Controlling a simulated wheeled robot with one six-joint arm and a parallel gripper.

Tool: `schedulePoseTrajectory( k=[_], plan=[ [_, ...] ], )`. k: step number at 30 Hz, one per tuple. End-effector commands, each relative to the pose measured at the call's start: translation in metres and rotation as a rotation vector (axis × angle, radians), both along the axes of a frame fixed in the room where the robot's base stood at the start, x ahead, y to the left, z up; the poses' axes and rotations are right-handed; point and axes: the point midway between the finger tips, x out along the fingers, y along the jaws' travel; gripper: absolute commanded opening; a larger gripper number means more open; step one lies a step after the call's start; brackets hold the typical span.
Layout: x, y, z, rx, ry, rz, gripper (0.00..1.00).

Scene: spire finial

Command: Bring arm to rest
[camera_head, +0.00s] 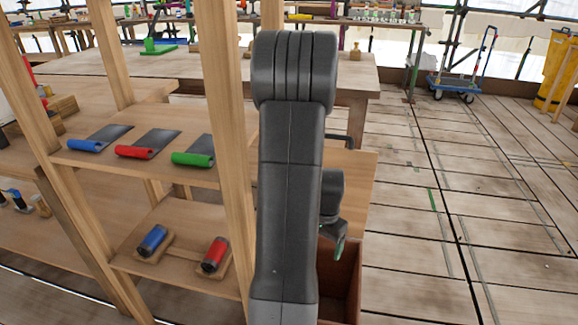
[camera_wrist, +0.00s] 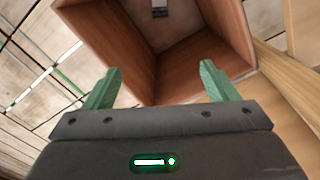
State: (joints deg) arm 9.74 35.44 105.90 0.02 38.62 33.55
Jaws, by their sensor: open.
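My gripper (camera_wrist: 158,84) shows in the wrist view with its two green fingers wide apart and nothing between them. It is over an open reddish-brown wooden box (camera_wrist: 110,40), whose inside lies beyond the fingertips. A small dark and grey item (camera_wrist: 159,9) is at the top of that view, inside the box; I cannot tell what it is. In the head view my arm stands upright in the middle and hides part of the scene. The box (camera_head: 352,285) shows partly behind the arm at the lower right of it.
A wooden shelf rack stands left of my arm. Its upper shelf (camera_head: 70,156) holds blue, red and green rolls with dark sheets; a lower shelf holds a blue cylinder (camera_head: 152,240) and a red cylinder (camera_head: 214,254). A blue trolley (camera_head: 455,85) stands far right. The plank floor between is clear.

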Motion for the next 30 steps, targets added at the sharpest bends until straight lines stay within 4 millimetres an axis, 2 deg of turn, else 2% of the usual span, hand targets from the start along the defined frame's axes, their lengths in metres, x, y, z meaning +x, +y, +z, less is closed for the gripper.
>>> schedulePoseTrajectory(
  k=[1, 17, 18, 21, 30],
  plan=[
    [-0.001, 0.0, -0.015, 0.001, 0.005, 0.0, 0.8],
    [-0.001, 0.0, -0.122, 0.001, 0.005, 0.0, 0.8],
    [0.0, 0.0, -0.106, 0.0, -0.001, 0.0, 0.8],
    [0.0, 0.0, -0.09, -0.001, -0.001, 0.0, 0.8],
    [0.0, 0.0, -0.066, 0.0, 0.0, 0.0, 0.8]
  ],
)
